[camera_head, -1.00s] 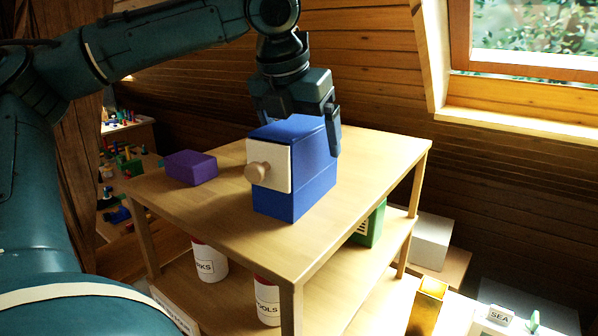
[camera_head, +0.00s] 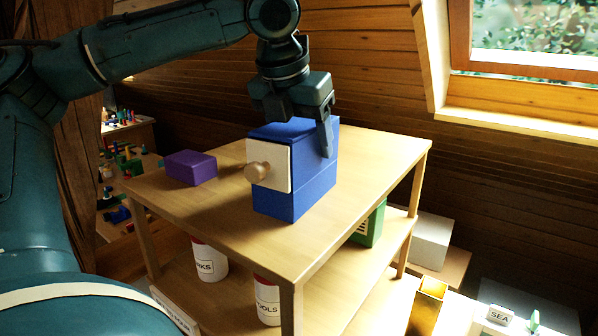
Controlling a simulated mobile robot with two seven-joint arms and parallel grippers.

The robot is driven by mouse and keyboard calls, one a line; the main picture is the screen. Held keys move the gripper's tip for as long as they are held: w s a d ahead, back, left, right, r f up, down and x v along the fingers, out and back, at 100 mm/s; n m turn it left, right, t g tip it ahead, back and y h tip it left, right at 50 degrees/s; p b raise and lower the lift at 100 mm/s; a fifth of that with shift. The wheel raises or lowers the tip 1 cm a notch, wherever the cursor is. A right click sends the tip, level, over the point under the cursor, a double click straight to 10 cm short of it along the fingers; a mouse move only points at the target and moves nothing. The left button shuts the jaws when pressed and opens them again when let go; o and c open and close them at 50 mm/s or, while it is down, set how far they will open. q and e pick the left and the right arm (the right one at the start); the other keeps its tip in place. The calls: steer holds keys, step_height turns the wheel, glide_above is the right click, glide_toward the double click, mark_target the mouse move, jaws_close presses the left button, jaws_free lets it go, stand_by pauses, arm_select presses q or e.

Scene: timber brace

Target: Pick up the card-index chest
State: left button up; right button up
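The card-index chest (camera_head: 310,181) is a blue box with a cream drawer front and a round wooden knob (camera_head: 257,171). It stands upright on the wooden table, near its middle. My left gripper (camera_head: 296,137) comes down over the chest from above. One finger lies against the chest's right side, near the top. The gripper looks shut on the chest, which still rests on the tabletop. My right gripper is not in view.
The wooden table (camera_head: 225,219) also carries a purple box (camera_head: 190,167) left of the chest. Its lower shelf holds white canisters (camera_head: 209,260) and a green box (camera_head: 369,226). The tabletop right of the chest is clear. A sloping timber wall stands behind.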

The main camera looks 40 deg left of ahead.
arm_select(q)
steer(key=c, duration=0.8)
steer(key=shift+c, duration=0.2)
